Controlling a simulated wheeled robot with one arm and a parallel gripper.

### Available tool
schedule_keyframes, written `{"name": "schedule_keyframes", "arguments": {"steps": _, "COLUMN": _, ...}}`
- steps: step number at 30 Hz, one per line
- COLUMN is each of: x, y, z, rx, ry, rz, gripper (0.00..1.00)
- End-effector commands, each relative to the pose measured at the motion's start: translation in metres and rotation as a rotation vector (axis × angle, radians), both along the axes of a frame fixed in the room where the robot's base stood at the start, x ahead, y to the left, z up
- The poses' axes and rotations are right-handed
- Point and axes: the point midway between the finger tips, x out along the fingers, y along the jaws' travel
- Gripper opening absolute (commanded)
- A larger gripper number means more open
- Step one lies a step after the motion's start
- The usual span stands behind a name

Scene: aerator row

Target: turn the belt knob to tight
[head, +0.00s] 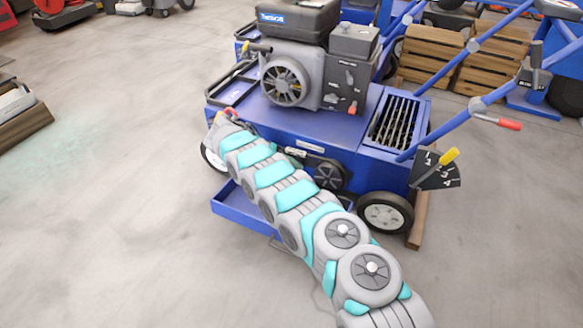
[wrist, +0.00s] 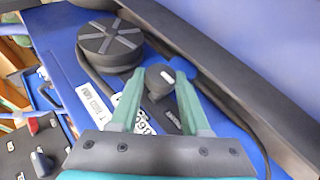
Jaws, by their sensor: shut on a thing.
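In the wrist view a small dark grey knob (wrist: 160,79) sits between the two teal fingertips of my gripper (wrist: 158,75). The gripper is shut on this knob, which stands out from the blue side of the machine. Part of the knob's base and the pointer's setting are hidden or too small to read. In the head view the machine (head: 300,118) is a blue aerator with a grey engine on top. My arm reaches to its near side, and the gripper and knob are mostly hidden behind the arm there.
A round black pulley (wrist: 110,43) with a cross on its face is close to the left fingertip, and a white label (wrist: 92,98) lies beside it. A numbered lever plate (head: 435,172) with a yellow handle is at the right.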

Motion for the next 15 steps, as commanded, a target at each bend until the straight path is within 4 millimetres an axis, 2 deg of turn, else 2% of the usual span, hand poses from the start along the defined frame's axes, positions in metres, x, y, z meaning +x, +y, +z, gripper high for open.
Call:
{"name": "schedule_keyframes", "arguments": {"steps": 12, "x": 0.0003, "y": 0.0013, "z": -0.0008, "rx": 0.0, "ry": 0.001, "rz": 0.004, "gripper": 0.0}}
{"name": "schedule_keyframes", "arguments": {"steps": 13, "x": 0.0003, "y": 0.0013, "z": -0.0008, "rx": 0.0, "ry": 0.001, "rz": 0.004, "gripper": 0.47}}
{"name": "schedule_keyframes", "arguments": {"steps": 15, "x": 0.0004, "y": 0.0013, "z": -0.0007, "rx": 0.0, "ry": 0.0, "rz": 0.003, "gripper": 0.55}}
